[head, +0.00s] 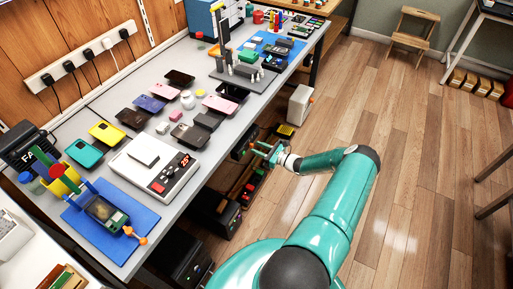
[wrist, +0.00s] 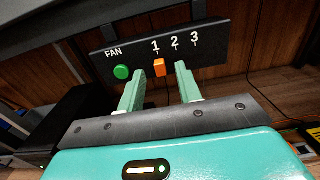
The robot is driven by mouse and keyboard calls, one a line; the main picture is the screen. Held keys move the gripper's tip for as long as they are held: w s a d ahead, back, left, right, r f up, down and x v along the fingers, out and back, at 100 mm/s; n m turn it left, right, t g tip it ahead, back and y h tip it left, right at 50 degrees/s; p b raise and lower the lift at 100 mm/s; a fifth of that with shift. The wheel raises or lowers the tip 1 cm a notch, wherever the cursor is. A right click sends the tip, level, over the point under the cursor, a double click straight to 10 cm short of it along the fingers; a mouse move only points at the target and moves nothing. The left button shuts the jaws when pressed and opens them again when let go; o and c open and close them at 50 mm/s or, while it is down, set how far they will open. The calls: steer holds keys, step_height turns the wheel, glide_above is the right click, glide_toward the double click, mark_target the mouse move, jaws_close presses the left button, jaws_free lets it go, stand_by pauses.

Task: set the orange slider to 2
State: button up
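The orange slider (wrist: 159,68) sits on a black panel (wrist: 215,60) marked FAN, 1, 2 and 3. In the wrist view the slider is below the 1, left of the 2. My gripper (wrist: 158,82) is open, with one green finger to the left of the slider and the other to its right; gaps show on both sides. I cannot tell how deep the fingertips are relative to the slider. In the head view my gripper (head: 262,150) is beside the workbench's front edge, below its top; the slider cannot be made out there.
A round green button (wrist: 122,72) is on the panel left of the slider, close to my left finger. The grey workbench (head: 150,212) carries phones, a scale (head: 155,167) and a stand. Bins sit on a shelf below.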

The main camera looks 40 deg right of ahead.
steer(key=shift+w+a, duration=0.25)
steer(key=shift+w, duration=0.45)
jaws_close()
